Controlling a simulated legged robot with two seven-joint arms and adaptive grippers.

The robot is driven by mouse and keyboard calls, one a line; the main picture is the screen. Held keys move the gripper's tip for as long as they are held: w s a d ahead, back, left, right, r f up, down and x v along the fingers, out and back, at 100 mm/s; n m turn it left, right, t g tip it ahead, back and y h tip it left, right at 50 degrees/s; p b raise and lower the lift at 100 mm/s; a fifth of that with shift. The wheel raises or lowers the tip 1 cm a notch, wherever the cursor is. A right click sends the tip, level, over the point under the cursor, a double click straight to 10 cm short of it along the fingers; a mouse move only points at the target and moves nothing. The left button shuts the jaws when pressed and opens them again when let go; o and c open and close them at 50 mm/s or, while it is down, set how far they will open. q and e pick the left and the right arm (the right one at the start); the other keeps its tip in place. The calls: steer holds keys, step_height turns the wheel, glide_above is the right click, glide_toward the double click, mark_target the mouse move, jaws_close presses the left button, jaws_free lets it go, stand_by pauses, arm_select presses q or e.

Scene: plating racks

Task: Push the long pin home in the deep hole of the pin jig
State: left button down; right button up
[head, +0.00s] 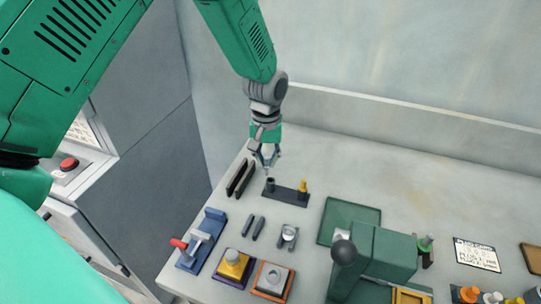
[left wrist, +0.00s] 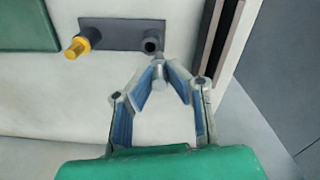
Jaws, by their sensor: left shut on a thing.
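The pin jig (head: 287,192) is a dark plate on the bench, also seen in the left wrist view (left wrist: 115,28). A dark round collar with the deep hole (left wrist: 152,42) stands at one end. A yellow pin (head: 304,186) stands upright at its other end, also in the left wrist view (left wrist: 78,47). My left gripper (head: 266,158), also in the left wrist view (left wrist: 162,80), is shut on a slim grey pin (left wrist: 158,66). The pin's tip is at or just over the collar. I cannot tell whether it is in the hole. My right gripper is not in view.
Dark upright slats (head: 240,177) stand left of the jig. In front are a red-handled clamp (head: 200,240) and a small grey holder (head: 288,236). A green mat (head: 349,220) and a green press with a black knob (head: 372,254) lie right. The back of the bench is clear.

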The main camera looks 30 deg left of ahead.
arm_select(q)
steer(key=shift+f, duration=0.2)
steer(key=shift+d+r, duration=0.2)
steer(key=shift+d, duration=0.4)
steer(key=shift+d+r, duration=0.15)
steer(key=shift+d, duration=0.45)
steer(key=shift+a+f, duration=0.15)
steer(key=shift+a, duration=0.5)
steer(key=shift+a+f, duration=0.15)
steer(key=shift+a, duration=0.75)
steer(key=shift+s+d+p, duration=0.1)
steer(key=shift+d+p, duration=0.15)
steer(key=shift+p, duration=0.05)
steer(key=shift+d+r, duration=0.25)
steer(key=shift+d, duration=0.25)
steer(key=shift+a+f, duration=0.15)
steer(key=shift+a, duration=0.45)
steer(key=shift+d+p, duration=0.3)
steer(key=shift+d, duration=0.25)
steer(key=shift+a, duration=0.25)
steer(key=shift+d+f, duration=0.15)
steer(key=shift+f, duration=0.35)
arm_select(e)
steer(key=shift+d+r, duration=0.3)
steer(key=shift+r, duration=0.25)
